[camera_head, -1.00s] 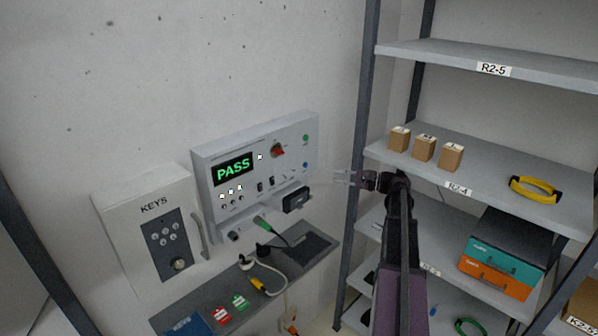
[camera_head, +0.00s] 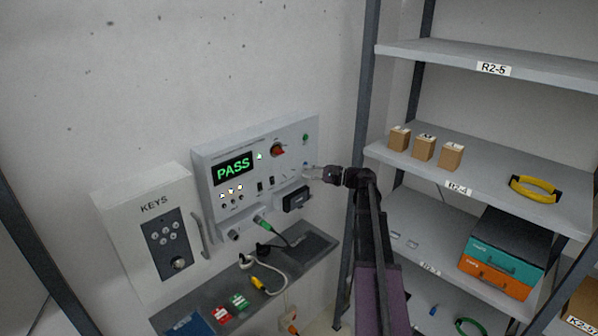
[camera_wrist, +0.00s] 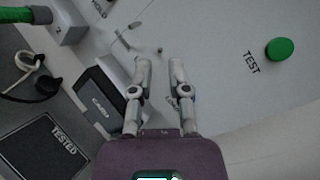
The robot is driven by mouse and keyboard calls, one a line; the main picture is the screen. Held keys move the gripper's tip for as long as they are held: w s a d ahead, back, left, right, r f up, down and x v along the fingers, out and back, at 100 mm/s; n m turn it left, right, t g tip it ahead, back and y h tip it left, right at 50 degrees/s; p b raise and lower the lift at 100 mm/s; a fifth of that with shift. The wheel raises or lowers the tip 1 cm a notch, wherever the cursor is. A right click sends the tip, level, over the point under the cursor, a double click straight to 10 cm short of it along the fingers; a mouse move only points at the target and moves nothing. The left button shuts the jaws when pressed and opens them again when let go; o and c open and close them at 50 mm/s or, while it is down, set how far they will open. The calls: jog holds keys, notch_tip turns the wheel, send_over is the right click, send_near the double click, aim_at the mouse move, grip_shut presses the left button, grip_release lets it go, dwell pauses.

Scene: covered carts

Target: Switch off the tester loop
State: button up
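The tester panel (camera_head: 222,208) hangs on the wall with a lit green PASS display (camera_head: 233,169), a red knob (camera_head: 278,149) and small dark switches (camera_head: 265,185) below. Its green TEST button (camera_wrist: 280,49) is at the upper right in the wrist view. A thin, pale lever (camera_wrist: 127,38) and a small stub (camera_wrist: 160,50) stand on the panel face ahead of my fingers; I cannot read which is the loop switch. My gripper (camera_head: 310,172) is at the panel's right side. In the wrist view my gripper (camera_wrist: 160,68) is open and empty, fingers apart.
A black card reader (camera_wrist: 105,100) sticks out close left of my fingers; cables (camera_head: 268,270) run below it onto the grey bench. The KEYS box (camera_head: 150,225) is left of the panel. The rack post (camera_head: 360,150) and shelves stand right, near my arm.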

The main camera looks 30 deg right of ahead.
aim_at(294, 170)
jog(key=shift+x, duration=1.6)
grip_shut()
